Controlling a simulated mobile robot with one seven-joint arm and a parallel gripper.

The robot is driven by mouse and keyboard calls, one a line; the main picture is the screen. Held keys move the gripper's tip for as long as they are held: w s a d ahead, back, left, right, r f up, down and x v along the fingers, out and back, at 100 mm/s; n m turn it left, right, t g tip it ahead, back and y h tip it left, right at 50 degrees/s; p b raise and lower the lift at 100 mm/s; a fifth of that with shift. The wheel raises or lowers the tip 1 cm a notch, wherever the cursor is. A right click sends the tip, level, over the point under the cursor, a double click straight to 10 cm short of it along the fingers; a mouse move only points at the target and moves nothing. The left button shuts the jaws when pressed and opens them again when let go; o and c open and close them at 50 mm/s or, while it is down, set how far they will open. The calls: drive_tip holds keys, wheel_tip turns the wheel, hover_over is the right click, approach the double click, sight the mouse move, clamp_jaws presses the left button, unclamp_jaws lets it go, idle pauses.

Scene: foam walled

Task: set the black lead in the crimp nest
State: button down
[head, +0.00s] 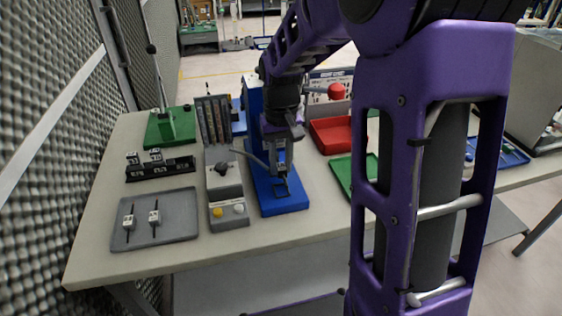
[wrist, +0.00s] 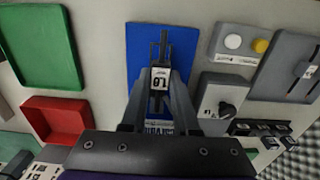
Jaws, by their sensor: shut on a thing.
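My gripper (wrist: 158,82) is shut on the black lead (wrist: 160,77), a small block with a white printed label and dark ends. The lead is over the blue base (wrist: 139,50) of the press, lined up along it. In the head view my gripper (head: 281,172) is low over the same blue base (head: 285,205). A dark frame-like fitting, apparently the crimp nest (head: 281,190), shows at the gripper's tip. I cannot tell whether the lead touches it or sits in it. My fingers hide part of the lead.
A grey tray (head: 175,232) with two labelled leads lies at the left. A black rack (head: 160,170) stands behind it. A control box (head: 228,212) with buttons is close left of the press. A red bin (head: 330,137) and green tray (head: 343,170) are at the right.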

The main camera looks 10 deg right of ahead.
sight(281, 176)
drive_tip(key=shift+f+b, duration=1.35)
drive_tip(key=shift+f, duration=0.85)
drive_tip(key=shift+f, duration=0.55)
drive_tip(key=c, duration=0.6)
unclamp_jaws()
drive_tip(key=shift+r, duration=0.1)
wheel_tip(281, 176, up, 17)
drive_tip(key=p, duration=0.2)
drive_tip(key=shift+r+p, duration=0.2)
drive_tip(key=shift+p, duration=0.15)
